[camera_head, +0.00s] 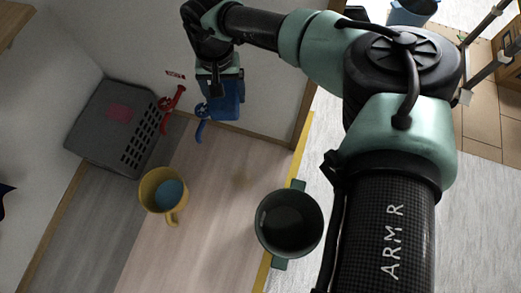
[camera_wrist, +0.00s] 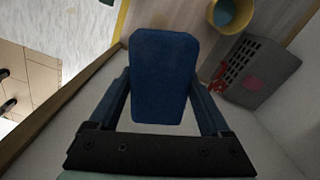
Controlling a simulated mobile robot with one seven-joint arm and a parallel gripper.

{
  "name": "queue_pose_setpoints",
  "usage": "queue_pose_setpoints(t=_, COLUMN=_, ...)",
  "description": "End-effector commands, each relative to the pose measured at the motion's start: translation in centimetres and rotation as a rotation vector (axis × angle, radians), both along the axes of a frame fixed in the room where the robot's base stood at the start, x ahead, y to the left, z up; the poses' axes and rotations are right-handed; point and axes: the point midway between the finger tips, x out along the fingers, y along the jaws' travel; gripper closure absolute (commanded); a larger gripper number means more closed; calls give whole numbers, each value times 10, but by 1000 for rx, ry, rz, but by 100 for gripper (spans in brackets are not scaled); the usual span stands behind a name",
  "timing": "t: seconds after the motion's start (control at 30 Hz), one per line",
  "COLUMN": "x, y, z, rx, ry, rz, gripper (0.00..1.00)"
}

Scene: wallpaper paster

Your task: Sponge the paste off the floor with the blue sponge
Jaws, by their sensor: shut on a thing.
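My gripper (camera_wrist: 165,95) is shut on a dark blue block, the blue sponge (camera_wrist: 165,72), which sits between the two fingers in the wrist view. In the head view my gripper (camera_head: 222,90) hangs near the back wall with the sponge (camera_head: 229,103) partly visible at its end. I cannot tell whether the sponge touches anything below. A faint brownish smear (camera_head: 241,177) on the wood floor, possibly the paste, lies below and slightly right of my gripper in the head view.
A yellow mug (camera_head: 150,190) with blue contents and a dark pot (camera_head: 262,235) stand on the floor. A grey crate (camera_head: 88,118) is at left, with a red tool (camera_head: 168,115) beside it. A blue-handled tool (camera_head: 200,132) shows by my gripper. Floor between mug and pot is clear.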

Motion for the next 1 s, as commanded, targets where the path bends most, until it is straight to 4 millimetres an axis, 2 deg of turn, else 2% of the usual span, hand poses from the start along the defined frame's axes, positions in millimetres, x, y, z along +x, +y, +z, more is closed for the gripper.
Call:
queue_pose_setpoints(t=0.03, x=7, y=4, z=-31, rx=3, ry=1, rz=-11, gripper=76)
queue_pose_setpoints(t=0.27, x=33, y=7, z=-99, rx=2, ry=3, rz=-66, gripper=76)
queue_pose_setpoints(t=0.53, x=53, y=-2, z=-190, rx=1, ry=4, rz=-151, gripper=76)
queue_pose_setpoints(t=0.77, x=59, y=-16, z=-278, rx=1, ry=5, rz=-232, gripper=76)
queue_pose_setpoints(t=1.0, x=51, y=-35, z=-381, rx=2, ry=5, rz=-320, gripper=76)
